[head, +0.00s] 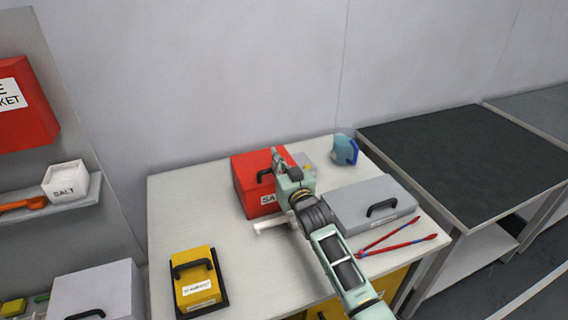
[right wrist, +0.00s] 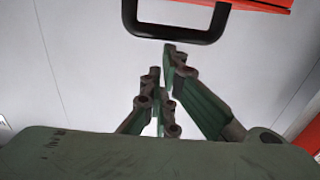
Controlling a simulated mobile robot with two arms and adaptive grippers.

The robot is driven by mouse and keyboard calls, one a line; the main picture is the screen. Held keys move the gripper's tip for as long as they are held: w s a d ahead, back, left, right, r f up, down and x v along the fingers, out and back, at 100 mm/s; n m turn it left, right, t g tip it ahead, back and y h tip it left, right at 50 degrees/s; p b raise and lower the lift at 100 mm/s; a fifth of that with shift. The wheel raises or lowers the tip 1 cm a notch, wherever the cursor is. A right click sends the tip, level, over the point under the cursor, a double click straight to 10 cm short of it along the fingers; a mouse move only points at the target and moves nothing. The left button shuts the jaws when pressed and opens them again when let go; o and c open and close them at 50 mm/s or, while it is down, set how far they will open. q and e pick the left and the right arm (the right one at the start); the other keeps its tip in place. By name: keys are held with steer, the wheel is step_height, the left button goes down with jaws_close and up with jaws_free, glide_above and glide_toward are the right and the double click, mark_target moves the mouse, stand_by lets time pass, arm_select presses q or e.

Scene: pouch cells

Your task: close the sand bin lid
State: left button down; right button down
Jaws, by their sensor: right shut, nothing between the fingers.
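The red sand bin (head: 247,190) stands at the back of the pale table, its white label partly hidden by my right arm. Its black handle (head: 264,176) shows left of my right gripper (head: 279,158), which is in front of the bin in the head view. In the right wrist view, the black handle (right wrist: 177,34) hangs under an orange-red panel (right wrist: 262,3), just beyond the fingertips of the gripper (right wrist: 162,62). The fingers are shut and empty. I cannot tell the lid's exact angle. My left gripper is out of view.
A grey case (head: 370,203) and red-blue pliers (head: 400,244) lie right of my arm. A blue object (head: 344,150) stands behind. A yellow case (head: 195,280) is at front left. A dark-topped table (head: 455,150) is at right.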

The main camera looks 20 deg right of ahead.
steer(key=s+r, duration=0.2)
steer(key=s, duration=0.7)
steer(key=s+f+g, duration=0.2)
steer(key=s+f, duration=0.2)
steer(key=s, duration=0.1)
steer(key=s+a+f+g, duration=0.1)
steer(key=s+f+g, duration=0.1)
steer(key=s+f, duration=0.3)
steer(key=s+a+f+g+b, duration=0.1)
steer(key=s+f+g, duration=0.2)
steer(key=s+f, duration=0.2)
steer(key=shift+s+n, duration=0.3)
steer(key=shift+s, duration=0.3)
steer(key=s+a+f+n+g, duration=0.15)
steer(key=s+g, duration=0.25)
steer(key=s, duration=0.7)
steer(key=s+f+m+g, duration=0.1)
steer(key=s+f+g, duration=0.2)
steer(key=s, duration=0.7)
steer(key=s+f+g, duration=0.2)
steer(key=s+f, duration=0.1)
steer(key=f, duration=2.4)
steer(key=s+d+f+g, duration=0.1)
steer(key=s+d+f, duration=0.2)
steer(key=s+f, duration=1.2)
steer(key=shift+s+d+f+n+h, duration=0.25)
steer(key=shift+s+f+n, duration=0.2)
steer(key=shift+s, duration=0.45)
